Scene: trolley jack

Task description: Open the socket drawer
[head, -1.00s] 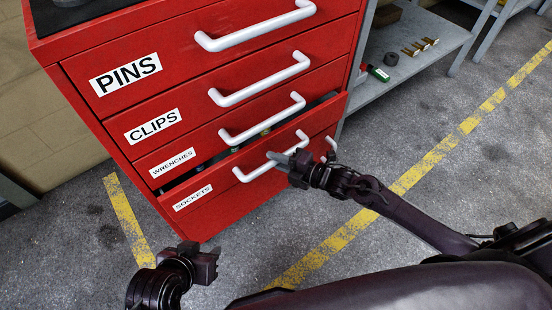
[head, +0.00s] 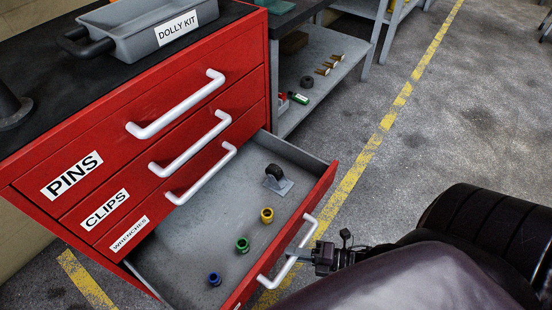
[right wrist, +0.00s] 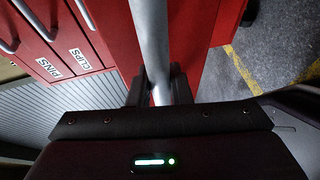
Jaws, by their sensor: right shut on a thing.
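The socket drawer (head: 190,252) is pulled well out of the red cabinet (head: 30,208), its grey inside showing in the head view. In it stand a yellow socket (head: 267,215), a green socket (head: 242,244), a blue socket (head: 214,279) and a black caster on a plate (head: 277,180). My right gripper (head: 312,257) is shut on the drawer's white handle (head: 289,257). In the right wrist view the handle bar (right wrist: 154,45) runs between the fingers (right wrist: 158,84). My left gripper is not in view.
Above are the shut drawers marked PINS (head: 92,152), CLIPS (head: 120,190) and WRENCHES (head: 118,243). A grey DOLLY KIT tray (head: 130,30) stands on the cabinet top. A grey shelf (head: 335,60) with small parts is behind.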

